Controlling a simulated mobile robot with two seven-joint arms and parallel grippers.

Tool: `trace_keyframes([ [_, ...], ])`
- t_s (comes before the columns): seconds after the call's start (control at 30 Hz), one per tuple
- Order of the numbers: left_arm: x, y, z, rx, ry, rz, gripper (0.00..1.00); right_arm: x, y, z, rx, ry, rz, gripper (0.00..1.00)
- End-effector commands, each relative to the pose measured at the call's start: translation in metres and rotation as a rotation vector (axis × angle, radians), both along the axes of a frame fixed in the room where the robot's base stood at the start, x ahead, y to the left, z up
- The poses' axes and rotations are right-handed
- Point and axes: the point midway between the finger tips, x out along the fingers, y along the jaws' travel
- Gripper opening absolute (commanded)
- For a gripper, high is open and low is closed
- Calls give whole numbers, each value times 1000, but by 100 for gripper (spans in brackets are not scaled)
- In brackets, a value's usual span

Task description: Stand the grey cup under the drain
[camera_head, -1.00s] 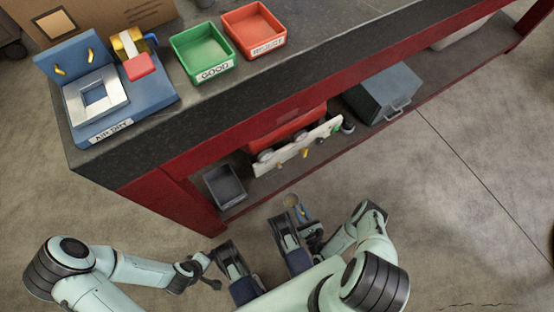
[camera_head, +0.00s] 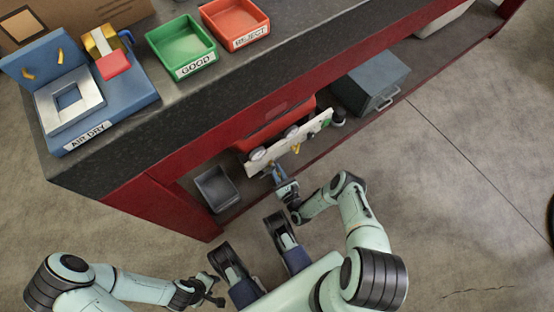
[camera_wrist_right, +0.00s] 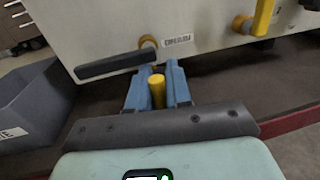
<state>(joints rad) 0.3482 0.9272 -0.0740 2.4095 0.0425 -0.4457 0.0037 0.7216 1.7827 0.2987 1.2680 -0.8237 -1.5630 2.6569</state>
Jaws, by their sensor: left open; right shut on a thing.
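My right gripper (camera_head: 278,174) is low in front of the shelf opening, close to the pale panel (camera_head: 265,165). In the right wrist view its blue fingers (camera_wrist_right: 158,88) are shut on a yellow upright piece (camera_wrist_right: 157,92). I cannot tell what this piece belongs to. The panel (camera_wrist_right: 110,25) carries a brass fitting (camera_wrist_right: 148,42) with a black lever beside a small label, too blurred to read surely. I cannot make out the grey cup in either view now. My left gripper (camera_head: 216,291) is open and empty, low over the floor.
A grey bin (camera_head: 217,188) stands on the lower shelf left of the panel. A second brass fitting with a yellow lever (camera_wrist_right: 264,15) is farther right. A blue-grey box (camera_head: 372,82) sits to the right. The red bench frame (camera_head: 165,185) borders the opening.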

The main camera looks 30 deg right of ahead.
Motion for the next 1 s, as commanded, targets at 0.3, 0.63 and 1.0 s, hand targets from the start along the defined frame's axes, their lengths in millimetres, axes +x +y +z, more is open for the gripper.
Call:
trace_keyframes([
  [0.3,-5,1,-3,-1,17,2,43,0,0,-2,0,0,0,0],
  [0.63,-10,1,-5,-3,33,2,43,-1,0,-5,0,0,0,44],
  [1.0,-2,0,0,0,6,0,43,-5,0,-2,1,2,0,44],
])
